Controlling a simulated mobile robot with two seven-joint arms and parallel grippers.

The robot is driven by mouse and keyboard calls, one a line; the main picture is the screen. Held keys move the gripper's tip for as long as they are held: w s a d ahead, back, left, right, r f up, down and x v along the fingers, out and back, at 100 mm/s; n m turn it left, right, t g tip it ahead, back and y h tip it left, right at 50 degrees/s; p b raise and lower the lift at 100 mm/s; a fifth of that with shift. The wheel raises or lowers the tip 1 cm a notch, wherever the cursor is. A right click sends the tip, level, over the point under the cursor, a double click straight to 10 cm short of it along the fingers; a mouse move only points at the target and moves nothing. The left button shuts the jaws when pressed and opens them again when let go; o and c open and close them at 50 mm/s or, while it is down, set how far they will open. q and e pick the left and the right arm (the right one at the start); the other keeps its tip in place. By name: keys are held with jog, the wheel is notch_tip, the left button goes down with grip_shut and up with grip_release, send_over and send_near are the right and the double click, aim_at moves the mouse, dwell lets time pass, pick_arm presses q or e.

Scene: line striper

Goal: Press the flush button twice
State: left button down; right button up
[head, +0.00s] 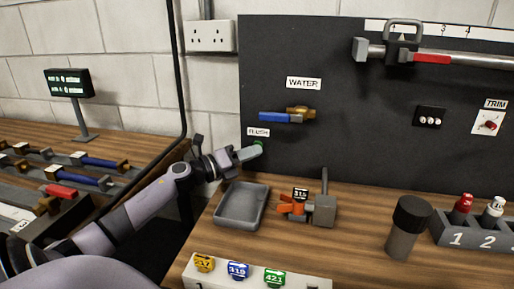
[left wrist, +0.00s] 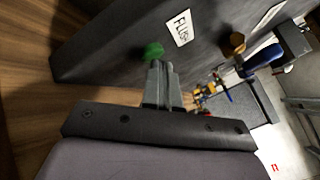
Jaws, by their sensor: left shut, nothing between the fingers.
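The green flush button (head: 258,142) shows just above my left gripper's tip, on the dark upright panel under the white FLUSH label (head: 258,132). My left gripper (head: 254,151) is shut and empty, its tips close to the button. In the left wrist view the green button (left wrist: 153,50) is just beyond the left side of the shut fingertips (left wrist: 160,66), and the FLUSH label (left wrist: 181,28) is to its right. I cannot tell whether the fingertips touch the button. My right gripper is in neither view.
A blue-handled valve (head: 281,117) sits on the panel under the WATER label, right of the button. A grey tray (head: 241,206) and an orange-and-grey tool (head: 295,207) are on the wooden bench below. A dark cylinder (head: 408,228) stands further right.

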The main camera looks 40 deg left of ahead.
pick_arm(q)
jog(key=shift+s, duration=0.1)
jog(key=shift+s+d+p, duration=0.4)
jog(key=shift+s, duration=0.25)
jog(key=shift+s+d+p, duration=0.45)
jog(key=shift+s, duration=0.3)
jog(key=shift+s+d+p, duration=0.4)
jog(key=shift+s, duration=0.35)
jog(key=shift+s+d, duration=0.35)
jog(key=shift+s, duration=0.35)
jog(key=shift+d+r, duration=0.1)
dwell(0.9)
